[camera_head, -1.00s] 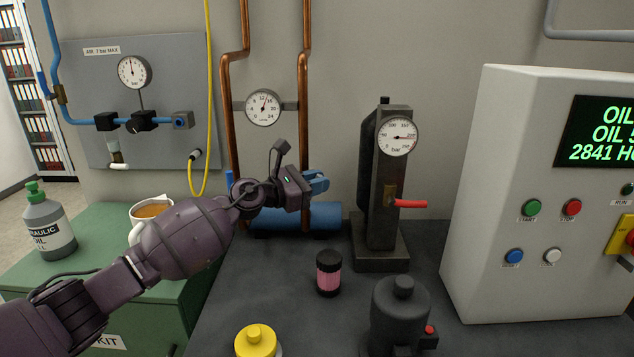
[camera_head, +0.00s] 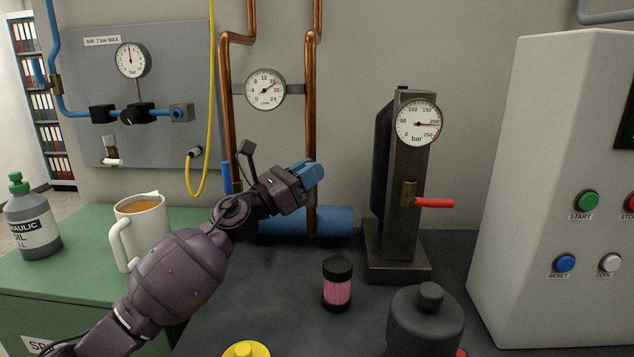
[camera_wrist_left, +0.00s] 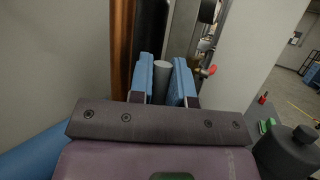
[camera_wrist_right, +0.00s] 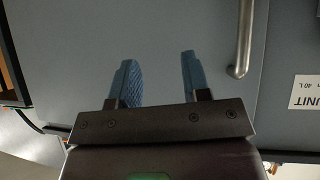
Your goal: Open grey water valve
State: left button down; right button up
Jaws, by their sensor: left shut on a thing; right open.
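The grey valve handle (camera_wrist_left: 162,72) shows in the left wrist view as a short grey bar between the blue fingers. My left gripper (camera_head: 312,172) is shut on it, in front of the right copper pipe (camera_head: 311,120); in the head view the fingers hide the handle. A blue handle (camera_head: 227,178) stands upright by the left copper pipe (camera_head: 228,110). The round flow gauge (camera_head: 265,90) between the pipes has its needle pointing to the upper right. My right gripper (camera_wrist_right: 157,80) is open and empty before a grey panel, and shows only in its own wrist view.
A black pressure-gauge stand (camera_head: 405,190) with a red lever (camera_head: 433,203) is right of the pipes. A pink jar (camera_head: 337,285) and a dark canister (camera_head: 427,318) stand on the bench. A white mug (camera_head: 143,232) is behind my left arm. A control cabinet (camera_head: 545,190) fills the right.

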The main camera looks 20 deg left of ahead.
pick_arm(q)
jog(key=shift+f, duration=0.15)
jog(key=shift+r, duration=0.2)
jog(key=c, duration=1.1)
grip_release()
jog(key=shift+a, duration=0.1)
jog(key=shift+t, duration=0.3)
pick_arm(e)
jog(key=shift+s+f, duration=0.25)
jog(key=shift+f, duration=0.05)
